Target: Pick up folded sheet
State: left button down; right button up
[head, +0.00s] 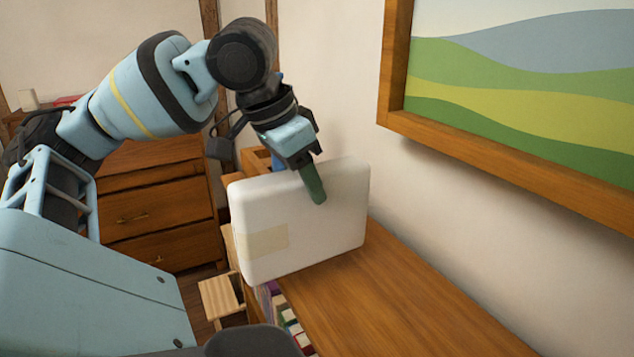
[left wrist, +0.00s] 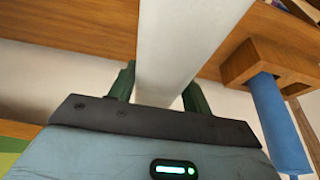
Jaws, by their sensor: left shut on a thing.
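The folded sheet (head: 335,225) is a white, rounded block with a pale beige patch on its near face. It is on edge at the wooden shelf top in the head view. My left gripper (head: 312,185) comes down over its upper edge, with one green finger against the near face. In the left wrist view the sheet (left wrist: 185,45) runs between the two green fingers of the left gripper (left wrist: 162,90), which is shut on it. Whether its lower edge touches the wood is unclear. My right gripper is not in view.
The wooden shelf top (head: 400,300) is clear toward the front, with books (head: 288,318) below its left edge. A framed picture (head: 520,90) hangs on the right wall. A wooden drawer chest (head: 160,205) and small stool (head: 219,297) stand left. A blue cylinder (left wrist: 280,120) shows beside the gripper.

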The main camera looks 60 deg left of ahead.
pick_arm(q)
jog(key=s+a+b, duration=0.3)
jog(key=s+a, duration=0.1)
jog(key=s, duration=0.1)
jog(key=shift+s+a+r+b, duration=0.2)
jog(key=shift+r+b, duration=0.2)
dwell(0.7)
